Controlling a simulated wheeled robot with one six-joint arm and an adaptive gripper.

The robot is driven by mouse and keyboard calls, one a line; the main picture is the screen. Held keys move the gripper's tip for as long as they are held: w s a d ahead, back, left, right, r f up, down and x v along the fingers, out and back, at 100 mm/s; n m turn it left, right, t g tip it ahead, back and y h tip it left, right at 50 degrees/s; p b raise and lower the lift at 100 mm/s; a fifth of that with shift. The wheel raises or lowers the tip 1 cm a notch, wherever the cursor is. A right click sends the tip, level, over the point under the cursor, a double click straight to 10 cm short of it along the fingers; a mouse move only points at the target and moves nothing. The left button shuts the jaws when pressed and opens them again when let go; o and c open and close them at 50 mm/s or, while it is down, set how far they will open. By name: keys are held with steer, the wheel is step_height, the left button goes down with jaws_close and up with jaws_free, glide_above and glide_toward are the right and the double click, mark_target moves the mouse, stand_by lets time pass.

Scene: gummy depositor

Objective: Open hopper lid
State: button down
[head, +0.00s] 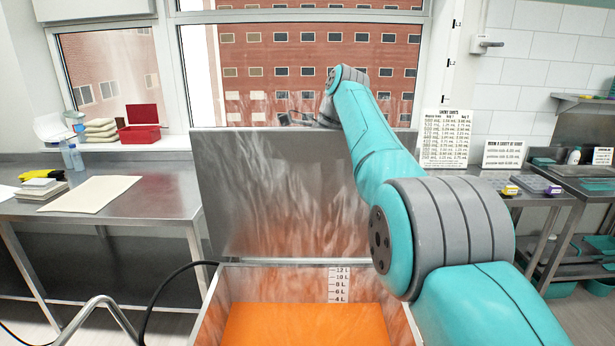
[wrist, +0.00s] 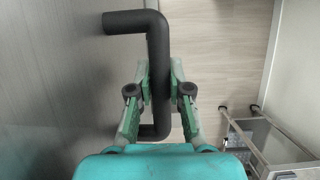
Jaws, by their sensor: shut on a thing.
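The hopper lid (head: 270,190) is a grey metal panel standing raised, close to upright, at the back edge of the hopper (head: 225,300). The hopper is uncovered, and orange contents (head: 300,325) show inside below a litre scale. My arm reaches over the lid's top right, and my gripper is mostly hidden behind the lid's top edge in the head view. In the wrist view, my gripper (wrist: 160,85) is shut on the black lid handle (wrist: 156,45), with a green finger on each side of its bar. The lid's surface (wrist: 60,90) fills the left of that view.
A steel table (head: 140,195) with a beige board stands at the left. A red box (head: 140,125) sits on the window sill. Another steel counter is at the right. A bent metal tube (head: 100,305) and a black cable are at the hopper's left. Floor (wrist: 210,40) and a wheeled cart (wrist: 265,140) show in the wrist view.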

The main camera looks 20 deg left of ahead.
steer(key=shift+r, duration=0.1)
stand_by(0.3)
steer(key=c, duration=1.1)
jaws_free()
steer(key=shift+s, duration=0.1)
